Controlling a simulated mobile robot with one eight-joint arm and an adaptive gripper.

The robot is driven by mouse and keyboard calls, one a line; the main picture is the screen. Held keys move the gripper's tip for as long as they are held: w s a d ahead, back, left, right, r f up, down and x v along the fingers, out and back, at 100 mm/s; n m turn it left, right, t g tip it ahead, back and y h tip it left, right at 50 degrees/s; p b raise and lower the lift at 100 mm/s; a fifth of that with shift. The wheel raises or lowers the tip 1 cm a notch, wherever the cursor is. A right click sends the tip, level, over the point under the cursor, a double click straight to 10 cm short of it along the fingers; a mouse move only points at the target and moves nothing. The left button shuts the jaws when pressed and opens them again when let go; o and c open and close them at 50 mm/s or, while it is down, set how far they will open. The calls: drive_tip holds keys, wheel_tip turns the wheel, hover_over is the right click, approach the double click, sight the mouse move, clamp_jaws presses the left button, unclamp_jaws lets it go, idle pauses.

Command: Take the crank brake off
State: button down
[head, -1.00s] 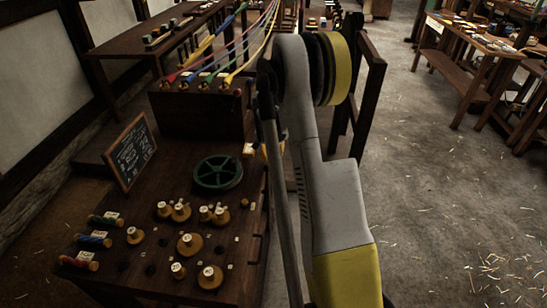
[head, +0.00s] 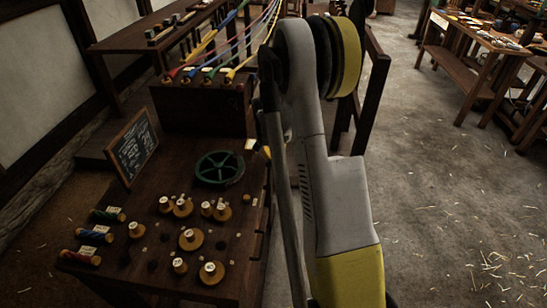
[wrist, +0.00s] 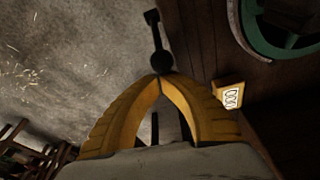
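A dark lever with a round knob (wrist: 162,61) shows in the wrist view, just beyond my fingertips. Its thin arm runs up to a small block end. I cannot tell for sure whether it is the crank brake. My gripper (wrist: 159,77) has yellow fingers whose tips meet at or just before the knob. I see nothing clearly held between the tips. Dark, slim parts show in the gap behind them. A yellow tag block (wrist: 228,94) with dark marks is right of the fingers; a pale tag (head: 250,145) shows at the bench edge in the head view. My arm hides most of that side.
A green spoked wheel (head: 218,168) lies on the dark bench (head: 105,262), among several wooden knobs (head: 190,239). A slate board (head: 133,150) stands at the left. Coloured strands (head: 245,45) run from a box behind.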

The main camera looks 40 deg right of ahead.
drive_tip(key=shift+s+a+r, duration=0.1)
drive_tip(key=shift+a, duration=0.05)
drive_tip(key=s+a+r, duration=0.1)
drive_tip(key=s+a, duration=0.4)
drive_tip(key=a, duration=0.1)
drive_tip(key=shift+r+t+h, duration=0.15)
drive_tip(key=shift+t+h, duration=0.15)
idle(0.4)
drive_tip(key=shift+s, duration=0.15)
drive_tip(key=shift+r, duration=0.1)
